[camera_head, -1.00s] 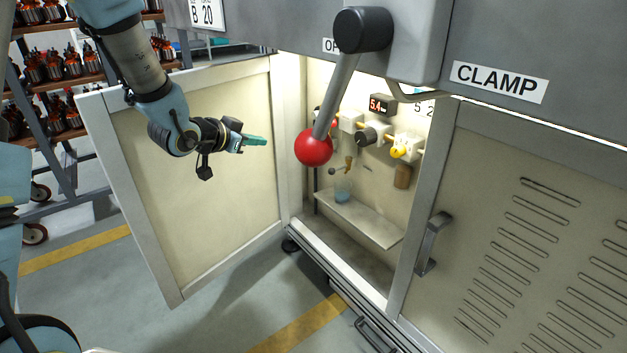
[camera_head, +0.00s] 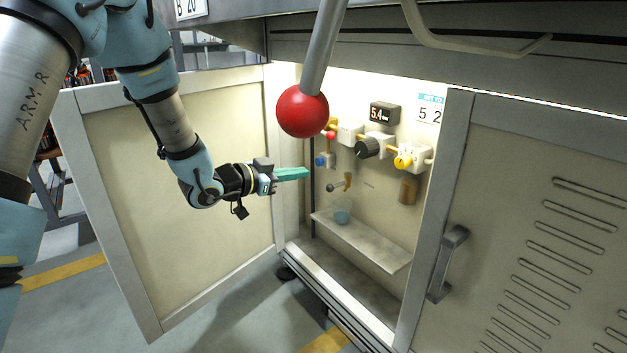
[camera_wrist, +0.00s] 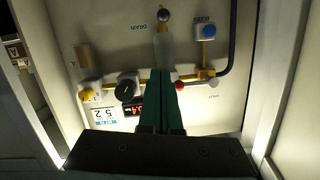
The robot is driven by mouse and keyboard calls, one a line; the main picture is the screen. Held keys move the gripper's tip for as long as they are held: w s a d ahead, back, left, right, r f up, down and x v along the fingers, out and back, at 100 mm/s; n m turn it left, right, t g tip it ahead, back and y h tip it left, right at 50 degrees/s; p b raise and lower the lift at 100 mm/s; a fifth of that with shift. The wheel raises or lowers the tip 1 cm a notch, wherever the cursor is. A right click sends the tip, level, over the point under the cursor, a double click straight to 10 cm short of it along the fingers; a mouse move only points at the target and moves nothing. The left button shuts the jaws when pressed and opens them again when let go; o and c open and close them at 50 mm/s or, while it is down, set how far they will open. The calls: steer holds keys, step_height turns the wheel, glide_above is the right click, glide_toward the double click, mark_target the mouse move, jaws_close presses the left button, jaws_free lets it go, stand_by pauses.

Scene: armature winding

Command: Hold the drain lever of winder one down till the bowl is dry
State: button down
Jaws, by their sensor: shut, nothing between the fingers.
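The drain lever (camera_head: 336,187) is a small rod with a grey knob beside a brass fitting in the open cabinet. In the wrist view, which is upside down, a round knob (camera_wrist: 165,15) shows by the label DRAIN. A pale translucent bowl (camera_wrist: 165,45) lies between it and my fingers; whether it holds liquid I cannot tell. A cup with bluish contents (camera_head: 343,216) stands on the shelf below the lever. My gripper (camera_head: 305,173) has its teal fingers shut and empty. It points into the cabinet, left of the lever, apparently apart from it.
A large red ball (camera_head: 302,111) on a grey arm hangs in front of the opening, above my gripper. The open door (camera_head: 170,190) stands behind my arm. A black knob (camera_head: 368,148), yellow valve (camera_head: 404,160) and blue knob (camera_head: 322,160) line the piping. The shelf (camera_head: 370,242) is below.

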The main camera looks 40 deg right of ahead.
steer(key=b, duration=0.2)
glide_above(337, 185)
steer(key=f+v, duration=0.1)
steer(key=v, duration=0.4)
step_height(337, 185, down, 2)
steer(key=shift+f+b, duration=0.8)
steer(key=shift+f, duration=1.15)
